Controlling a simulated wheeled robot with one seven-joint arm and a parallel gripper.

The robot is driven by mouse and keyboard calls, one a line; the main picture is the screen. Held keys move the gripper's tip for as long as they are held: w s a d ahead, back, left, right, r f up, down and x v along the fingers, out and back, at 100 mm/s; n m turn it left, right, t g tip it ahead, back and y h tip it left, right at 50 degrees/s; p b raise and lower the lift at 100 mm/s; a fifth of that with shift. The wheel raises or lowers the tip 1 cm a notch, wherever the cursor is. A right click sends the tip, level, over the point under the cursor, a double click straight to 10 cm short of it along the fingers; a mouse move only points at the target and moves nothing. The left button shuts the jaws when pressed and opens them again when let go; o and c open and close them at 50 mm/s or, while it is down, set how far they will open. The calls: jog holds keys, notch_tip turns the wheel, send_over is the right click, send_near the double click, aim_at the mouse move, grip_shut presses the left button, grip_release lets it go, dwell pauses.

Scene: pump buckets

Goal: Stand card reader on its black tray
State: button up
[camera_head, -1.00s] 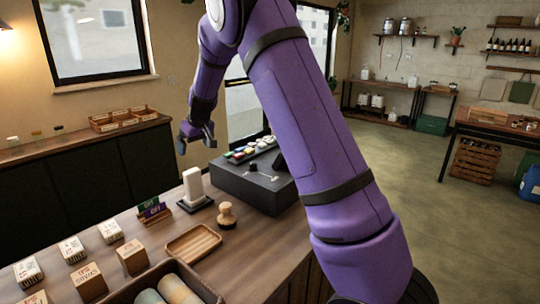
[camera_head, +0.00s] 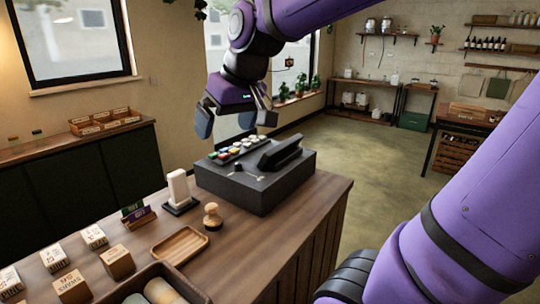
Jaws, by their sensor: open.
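The white card reader (camera_head: 178,187) stands upright on the wooden counter's small black tray (camera_head: 191,208), left of the cash register. It looks upright and set on the tray, though fine contact detail is too small to tell. My gripper (camera_head: 236,120) is open and empty, with its fingers pointing down. It hangs in the air above and behind the cash register, up and to the right of the card reader and apart from it.
The black cash register (camera_head: 258,185) with coloured keys stands right of the tray. A small sign holder (camera_head: 138,215) and several wooden blocks (camera_head: 117,262) stand to the left.

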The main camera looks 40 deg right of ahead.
jog(key=s+f+h, duration=0.1)
jog(key=s+f, duration=0.1)
jog(key=s, duration=1)
jog(key=shift+s+f+m, duration=0.25)
jog(key=shift+f+m, duration=0.05)
jog(key=shift+f, duration=0.1)
